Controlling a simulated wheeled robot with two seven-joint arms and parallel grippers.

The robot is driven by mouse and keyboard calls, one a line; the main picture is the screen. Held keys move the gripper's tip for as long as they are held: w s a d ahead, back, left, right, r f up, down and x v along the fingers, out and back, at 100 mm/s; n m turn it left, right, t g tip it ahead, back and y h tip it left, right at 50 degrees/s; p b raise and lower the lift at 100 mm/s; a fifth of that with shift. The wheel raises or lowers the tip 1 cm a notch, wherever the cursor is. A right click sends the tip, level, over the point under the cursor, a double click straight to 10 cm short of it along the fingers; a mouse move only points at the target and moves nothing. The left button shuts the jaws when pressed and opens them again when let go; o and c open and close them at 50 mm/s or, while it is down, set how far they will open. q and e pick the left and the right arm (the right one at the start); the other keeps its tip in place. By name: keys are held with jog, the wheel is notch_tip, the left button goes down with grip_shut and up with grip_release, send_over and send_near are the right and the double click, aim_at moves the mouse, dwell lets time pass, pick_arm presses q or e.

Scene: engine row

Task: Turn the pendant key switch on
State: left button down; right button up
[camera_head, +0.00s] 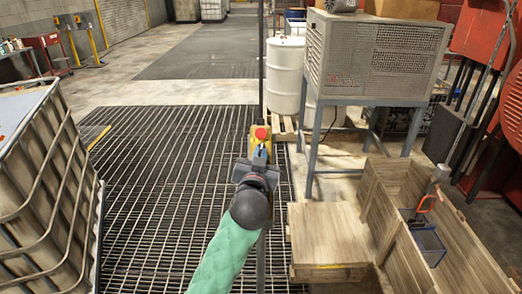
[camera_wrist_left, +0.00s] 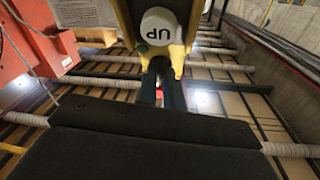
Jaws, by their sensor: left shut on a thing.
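The pendant (camera_head: 260,135) is a small yellow box with a red button on top, hanging upright on a dark vertical line. My right gripper is not in view.
A caged tank (camera_head: 50,195) stands at left on the grated floor (camera_head: 150,180). At right are a wooden crate (camera_head: 330,235), a grey metal cabinet (camera_head: 375,50) on legs, and a white drum (camera_head: 285,75). The grating around the pendant's left side is clear.

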pick_arm(q)
jog(key=m+p, duration=0.1)
jog(key=m+h, duration=0.1)
jog(key=m, duration=0.1)
jog(key=shift+a+r+g+p, duration=0.15)
jog(key=shift+r+g+p, duration=0.05)
jog(key=shift+g+p, duration=0.15)
jog(key=shift+m+h+p, duration=0.5)
jog(key=shift+m+h, duration=0.2)
jog(key=shift+m, duration=0.1)
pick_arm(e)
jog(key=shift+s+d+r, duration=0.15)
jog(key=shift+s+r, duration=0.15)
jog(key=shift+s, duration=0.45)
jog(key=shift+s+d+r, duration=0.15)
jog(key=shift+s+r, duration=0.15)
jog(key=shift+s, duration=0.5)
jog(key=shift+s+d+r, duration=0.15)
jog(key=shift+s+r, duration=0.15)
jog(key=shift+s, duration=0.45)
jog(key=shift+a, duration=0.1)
pick_arm(q)
jog(key=c, duration=1.5)
grip_release()
jog(key=shift+f, duration=0.1)
